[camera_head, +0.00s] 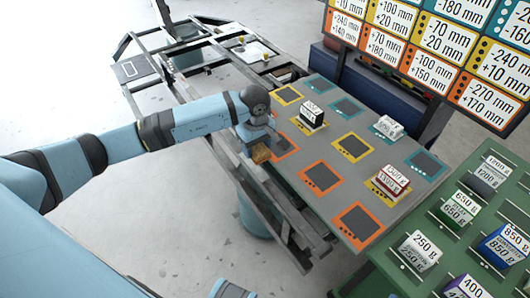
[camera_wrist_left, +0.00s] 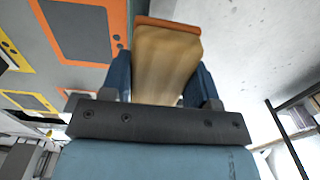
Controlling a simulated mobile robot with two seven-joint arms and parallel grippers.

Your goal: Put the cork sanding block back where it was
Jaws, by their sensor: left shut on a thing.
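The cork sanding block (camera_head: 261,154) is a small tan block with an orange-brown face. My left gripper (camera_head: 258,142) is shut on it and holds it by the left edge of the grey board with coloured squares. In the left wrist view the block (camera_wrist_left: 165,62) sits between the two blue fingers of the gripper (camera_wrist_left: 160,85), its orange-brown end pointing away from the palm. An orange-framed dark square (camera_wrist_left: 82,30) lies beside it in that view. Whether the block touches anything below is not clear. My right gripper is not in view.
The grey board (camera_head: 310,145) carries blocks: a black-and-white one (camera_head: 312,115), a white one (camera_head: 388,127) and a red-and-white one (camera_head: 391,181). A green board (camera_head: 455,245) with labelled weights stands at lower right. A sign panel (camera_head: 430,50) rises behind.

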